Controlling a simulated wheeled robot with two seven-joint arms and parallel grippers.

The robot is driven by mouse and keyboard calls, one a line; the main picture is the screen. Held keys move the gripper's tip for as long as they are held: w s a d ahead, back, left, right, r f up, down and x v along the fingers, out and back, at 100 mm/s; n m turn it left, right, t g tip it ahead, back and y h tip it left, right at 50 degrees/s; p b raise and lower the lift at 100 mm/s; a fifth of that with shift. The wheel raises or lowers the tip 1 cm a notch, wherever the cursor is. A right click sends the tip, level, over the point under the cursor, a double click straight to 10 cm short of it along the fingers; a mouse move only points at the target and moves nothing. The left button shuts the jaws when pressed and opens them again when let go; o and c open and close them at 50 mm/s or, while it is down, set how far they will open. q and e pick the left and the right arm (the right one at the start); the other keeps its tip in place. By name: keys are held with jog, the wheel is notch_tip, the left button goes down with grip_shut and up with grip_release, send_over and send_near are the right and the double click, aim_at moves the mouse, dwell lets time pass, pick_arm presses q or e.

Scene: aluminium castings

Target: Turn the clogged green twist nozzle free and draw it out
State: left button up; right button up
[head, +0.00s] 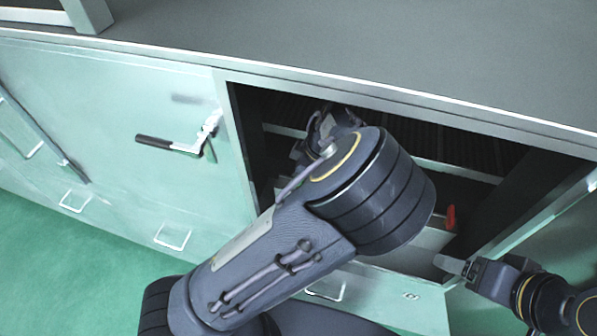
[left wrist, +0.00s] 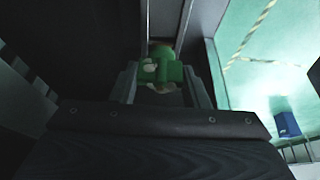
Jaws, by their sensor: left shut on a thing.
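The green twist nozzle (left wrist: 160,71) shows in the left wrist view, in the dim space between my finger pads. My left gripper (left wrist: 161,84) is shut on it, with one finger on each side. In the head view my left arm reaches into the open cabinet bay, and my left gripper (head: 326,124) is partly visible inside. The nozzle is hidden there behind my arm. What the nozzle sits in is too dark to make out. My right gripper (head: 455,266) is at the lower right, by the front edge of the bay, apart from the nozzle; its jaw opening cannot be made out.
A red upright piece (head: 450,218) stands inside the bay at the right. A closed cabinet door with a black-gripped handle (head: 180,146) is on the left. A grey top (head: 380,45) overhangs the bay. A blue bin (left wrist: 287,124) stands on the distant floor.

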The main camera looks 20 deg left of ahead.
pick_arm(q)
jog(key=shift+r, duration=2.25)
